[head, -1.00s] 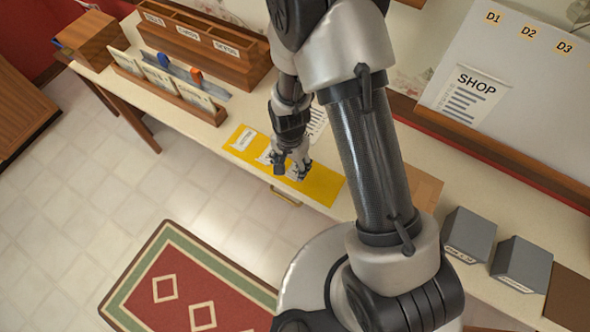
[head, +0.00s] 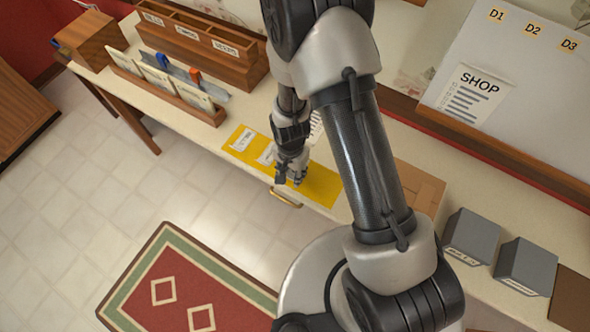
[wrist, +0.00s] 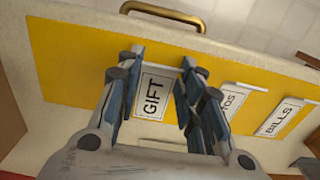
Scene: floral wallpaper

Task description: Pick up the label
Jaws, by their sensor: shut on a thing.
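My gripper (wrist: 152,95) is shut on a white label (wrist: 153,92) that reads GIFT in black. In the wrist view the blue-padded fingers stand at its two sides. The yellow mat (wrist: 70,62) lies behind it; I cannot tell whether the label is clear of the mat. Two more white labels lie on the mat to the right: one partly hidden, ending in TOS (wrist: 232,99), and one reading BILLS (wrist: 279,118). In the head view my gripper (head: 289,181) is over the mat (head: 322,186), and the GIFT label is hidden there.
A wooden rack with cards (head: 170,85) and a three-part wooden box (head: 200,42) stand left of the mat. Two grey boxes (head: 470,237) stand at the right. A brass handle (head: 285,198) sits at the table's front edge. A SHOP sheet (head: 476,92) is on the grey board.

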